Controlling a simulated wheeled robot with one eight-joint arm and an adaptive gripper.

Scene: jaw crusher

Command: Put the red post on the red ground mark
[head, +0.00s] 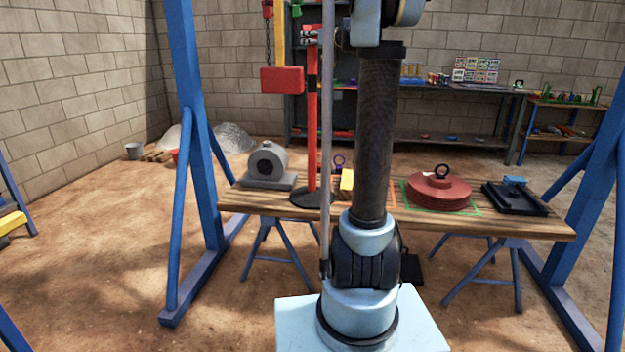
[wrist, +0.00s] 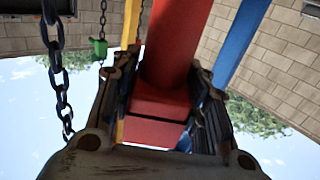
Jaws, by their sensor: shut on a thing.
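The red post (head: 312,125) is upright in the head view, left of my arm, with a round black base (head: 305,198) at its foot. The base shows against the left part of the wooden table (head: 490,224); I cannot tell whether it touches the top. In the wrist view, the fingers of my gripper (wrist: 163,68) lie on both sides of the red post (wrist: 178,45) and are shut on it. The head view does not show the grip clearly. I cannot make out the red ground mark in either view.
A red block (head: 282,80) hangs on a chain left of the post. Blue frame legs (head: 190,120) stand left and right. On the table are a grey housing (head: 267,162), a red disc with a ring (head: 438,190) and a black tray (head: 514,200). Floor at left is open.

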